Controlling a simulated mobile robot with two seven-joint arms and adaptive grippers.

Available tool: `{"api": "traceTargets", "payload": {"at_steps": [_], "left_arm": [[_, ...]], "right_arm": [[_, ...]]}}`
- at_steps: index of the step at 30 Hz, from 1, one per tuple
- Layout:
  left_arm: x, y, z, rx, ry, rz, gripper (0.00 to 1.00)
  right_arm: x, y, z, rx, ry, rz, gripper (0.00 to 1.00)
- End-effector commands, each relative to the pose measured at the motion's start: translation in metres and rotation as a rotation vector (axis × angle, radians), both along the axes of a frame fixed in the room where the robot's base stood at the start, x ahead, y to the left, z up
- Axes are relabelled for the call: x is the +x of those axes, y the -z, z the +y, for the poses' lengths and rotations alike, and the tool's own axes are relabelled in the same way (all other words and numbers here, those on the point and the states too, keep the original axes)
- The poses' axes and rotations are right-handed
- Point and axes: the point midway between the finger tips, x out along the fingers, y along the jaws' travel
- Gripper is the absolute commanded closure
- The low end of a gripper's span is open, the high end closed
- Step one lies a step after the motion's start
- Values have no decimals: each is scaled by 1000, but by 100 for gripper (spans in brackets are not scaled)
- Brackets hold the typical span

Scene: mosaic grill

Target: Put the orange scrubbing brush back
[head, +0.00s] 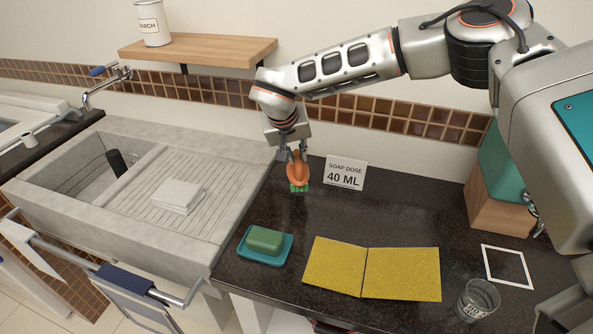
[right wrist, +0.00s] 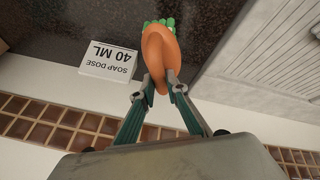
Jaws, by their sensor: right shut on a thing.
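The orange scrubbing brush (head: 298,172) with green bristles is in my right gripper (head: 296,156), at the back left of the dark counter beside the stone sink. The bristles point down at the counter; I cannot tell whether they touch it. In the right wrist view the fingers of the right gripper (right wrist: 162,86) are closed on the handle of the brush (right wrist: 160,52). My left gripper is not in view.
A "SOAP DOSE 40 ML" card (head: 344,173) stands just right of the brush. Green soap (head: 265,240) sits on a teal dish (head: 253,256). Yellow cloths (head: 400,275), a glass (head: 478,300) and a white square outline (head: 507,267) are further right. The stone sink (head: 215,230) is left.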

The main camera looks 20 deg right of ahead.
Motion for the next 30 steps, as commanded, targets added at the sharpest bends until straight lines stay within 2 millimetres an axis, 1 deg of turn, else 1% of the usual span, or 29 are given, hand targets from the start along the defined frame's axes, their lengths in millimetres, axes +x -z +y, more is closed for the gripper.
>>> {"api": "traceTargets", "payload": {"at_steps": [1,8,15,16,28,29,30], "left_arm": [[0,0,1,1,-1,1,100],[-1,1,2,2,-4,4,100],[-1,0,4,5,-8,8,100],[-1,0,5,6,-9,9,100],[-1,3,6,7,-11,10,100],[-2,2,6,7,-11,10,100],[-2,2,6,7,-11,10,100]], "right_arm": [[0,6,0,1,-1,1,100],[0,20,0,0,0,0,100],[0,53,0,0,0,1,100],[0,55,0,0,0,1,100],[1,60,0,0,0,-1,100],[0,60,0,0,0,-1,78],[0,60,0,0,0,-1,70]]}}
